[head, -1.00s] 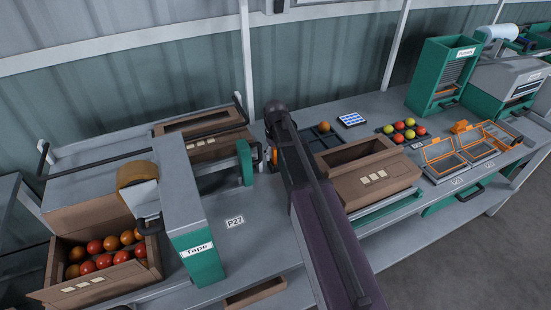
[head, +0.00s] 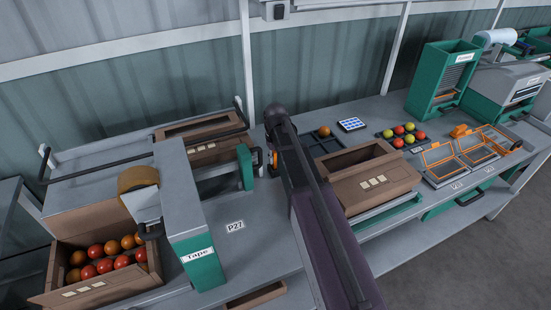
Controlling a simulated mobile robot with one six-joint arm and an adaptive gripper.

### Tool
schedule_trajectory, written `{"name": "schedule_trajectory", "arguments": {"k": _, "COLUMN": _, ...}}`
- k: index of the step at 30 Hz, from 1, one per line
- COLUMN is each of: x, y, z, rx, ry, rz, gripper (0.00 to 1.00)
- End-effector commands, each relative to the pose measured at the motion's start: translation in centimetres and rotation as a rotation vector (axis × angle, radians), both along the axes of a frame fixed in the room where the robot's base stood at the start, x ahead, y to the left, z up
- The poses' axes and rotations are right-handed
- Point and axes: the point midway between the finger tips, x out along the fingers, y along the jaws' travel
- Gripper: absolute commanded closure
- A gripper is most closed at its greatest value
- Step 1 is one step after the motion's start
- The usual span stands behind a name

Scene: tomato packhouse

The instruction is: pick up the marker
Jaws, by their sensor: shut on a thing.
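I cannot make out a marker in the head view. My arm reaches up through the middle of the picture and covers part of the bench. My gripper is not visible; its fingers and anything in them are hidden behind the arm. A small black and orange part (head: 272,158) shows at the arm's left side, but I cannot tell what it belongs to.
A tape machine (head: 196,225) and a box of tomatoes (head: 57,257) stand on the left. Right of my arm are an open carton (head: 378,190), a blue-screened device (head: 351,124), loose tomatoes, orange-framed trays (head: 436,154) and a green dispenser (head: 443,75). Bare bench surrounds the P27 label (head: 235,226).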

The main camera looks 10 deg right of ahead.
Motion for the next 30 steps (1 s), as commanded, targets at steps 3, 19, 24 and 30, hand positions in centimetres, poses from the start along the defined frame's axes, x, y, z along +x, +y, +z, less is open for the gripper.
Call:
{"name": "schedule_trajectory", "arguments": {"k": 3, "x": 0.0, "y": 0.0, "z": 1.0, "rx": 0.0, "ry": 0.0, "rz": 0.0, "gripper": 1.0}}
{"name": "schedule_trajectory", "arguments": {"k": 19, "x": -6.5, "y": 0.4, "z": 3.5, "rx": 0.0, "ry": 0.0, "rz": 0.0, "gripper": 1.0}}
{"name": "schedule_trajectory", "arguments": {"k": 24, "x": -10.3, "y": 0.7, "z": 3.9, "rx": 0.0, "ry": 0.0, "rz": 0.0, "gripper": 1.0}}
{"name": "schedule_trajectory", "arguments": {"k": 30, "x": -13.7, "y": 0.9, "z": 4.2, "rx": 0.0, "ry": 0.0, "rz": 0.0, "gripper": 1.0}}
